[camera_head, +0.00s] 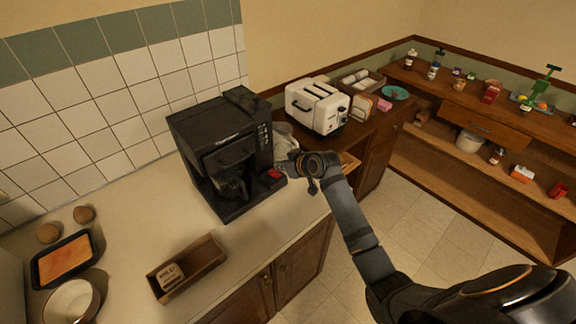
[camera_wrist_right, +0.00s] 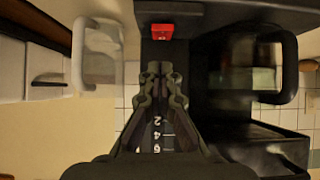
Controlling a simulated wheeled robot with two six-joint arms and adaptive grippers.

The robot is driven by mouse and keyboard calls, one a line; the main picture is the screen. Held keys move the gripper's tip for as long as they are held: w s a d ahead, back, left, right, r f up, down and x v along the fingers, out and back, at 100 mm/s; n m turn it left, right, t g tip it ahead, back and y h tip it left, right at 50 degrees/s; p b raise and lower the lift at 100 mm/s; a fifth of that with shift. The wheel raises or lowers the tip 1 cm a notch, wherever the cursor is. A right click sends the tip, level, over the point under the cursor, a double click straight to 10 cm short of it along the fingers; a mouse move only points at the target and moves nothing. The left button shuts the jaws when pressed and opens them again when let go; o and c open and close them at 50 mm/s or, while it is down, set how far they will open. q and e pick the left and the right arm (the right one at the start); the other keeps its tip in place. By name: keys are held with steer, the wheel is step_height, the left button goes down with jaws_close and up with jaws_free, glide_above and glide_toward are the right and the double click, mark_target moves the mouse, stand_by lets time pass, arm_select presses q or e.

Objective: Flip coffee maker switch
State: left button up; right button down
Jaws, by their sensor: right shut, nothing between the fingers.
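The black coffee maker (camera_head: 212,133) stands upright on the counter against the tiled wall. Its red switch (camera_head: 274,174) is low on the right part of its front. My right gripper (camera_head: 283,169) is shut and empty, at the machine's right front beside the switch. In the right wrist view, the red switch (camera_wrist_right: 162,31) sits just beyond the closed fingertips (camera_wrist_right: 160,68), with a small gap in the picture; contact cannot be told. The glass carafe (camera_wrist_right: 250,68) and its black handle are to the right there. The switch's position is unclear. My left gripper is out of view.
A white toaster (camera_head: 316,107) stands right of the coffee maker. A wooden box (camera_head: 212,250) lies near the counter's front edge. A tray (camera_head: 38,277) with orange contents and a bowl (camera_head: 50,311) are at the left.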

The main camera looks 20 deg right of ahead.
steer(key=v, duration=0.6)
steer(key=shift+s+r, duration=0.15)
steer(key=s+f+g, duration=0.1)
steer(key=s+f, duration=0.1)
steer(key=s, duration=0.2)
steer(key=s+f+g+h, duration=0.1)
steer(key=s+f, duration=0.2)
steer(key=s, duration=0.1)
steer(key=s+f+m, duration=0.1)
steer(key=s+f, duration=0.1)
steer(key=s, duration=0.2)
steer(key=shift+a+f+g+h, duration=0.2)
steer(key=shift+a+g+h, duration=0.05)
steer(key=shift+g+h, duration=0.15)
steer(key=s+d+f+m+g+h, duration=0.1)
steer(key=s+f+g, duration=0.1)
steer(key=s, duration=0.6)
steer(key=s+d+f+m+g+h, duration=0.1)
steer(key=s+d+g+h, duration=0.1)
steer(key=s, duration=0.6)
step_height(320, 180, down, 29)
steer(key=s+d+b, duration=0.2)
steer(key=s, duration=0.1)
steer(key=s+d+f+g+b, duration=0.1)
steer(key=s+f, duration=1.6)
steer(key=shift+s+m+g+b, duration=0.3)
steer(key=shift+s+g+b, duration=0.1)
